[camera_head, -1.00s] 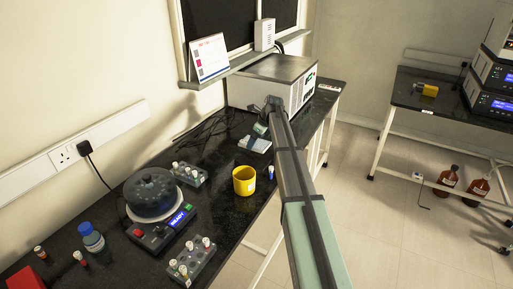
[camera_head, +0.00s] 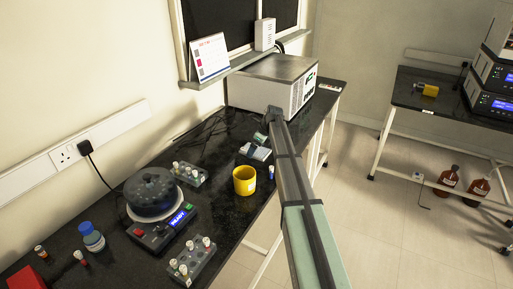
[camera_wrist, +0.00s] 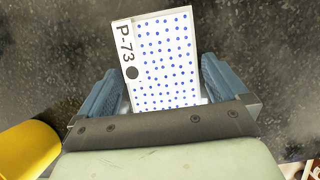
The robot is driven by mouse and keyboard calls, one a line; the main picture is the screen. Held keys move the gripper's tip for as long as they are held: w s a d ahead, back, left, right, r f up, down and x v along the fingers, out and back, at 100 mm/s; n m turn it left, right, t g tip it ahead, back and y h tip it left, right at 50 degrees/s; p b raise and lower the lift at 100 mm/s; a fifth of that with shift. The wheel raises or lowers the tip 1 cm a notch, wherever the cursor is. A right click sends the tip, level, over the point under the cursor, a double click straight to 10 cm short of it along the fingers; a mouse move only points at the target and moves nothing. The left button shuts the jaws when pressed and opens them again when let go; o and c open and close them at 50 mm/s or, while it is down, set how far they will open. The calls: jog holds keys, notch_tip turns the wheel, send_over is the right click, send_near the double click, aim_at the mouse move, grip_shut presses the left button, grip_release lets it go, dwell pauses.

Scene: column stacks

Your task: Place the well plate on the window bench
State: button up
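The well plate (camera_wrist: 165,60) is white with rows of blue dots and the label P-73. It lies on the black bench (camera_head: 222,212) under the window, behind the yellow tub, and also shows in the head view (camera_head: 259,154). My gripper (camera_wrist: 160,85) is over the plate with its blue fingers apart, one at each side of the near part of the plate. Narrow gaps show between the fingers and the plate edges. In the head view my arm and gripper partly hide the plate.
A yellow tub (camera_head: 244,180) stands close in front of the plate. Tube racks (camera_head: 190,173), a round device (camera_head: 153,196) and a blue-capped bottle (camera_head: 91,237) stand nearer. A large grey box (camera_head: 270,82) is behind. Another bench (camera_head: 450,112) stands across the floor at right.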

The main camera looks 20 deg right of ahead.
jog(key=v, duration=1.2)
jog(key=shift+r, duration=0.15)
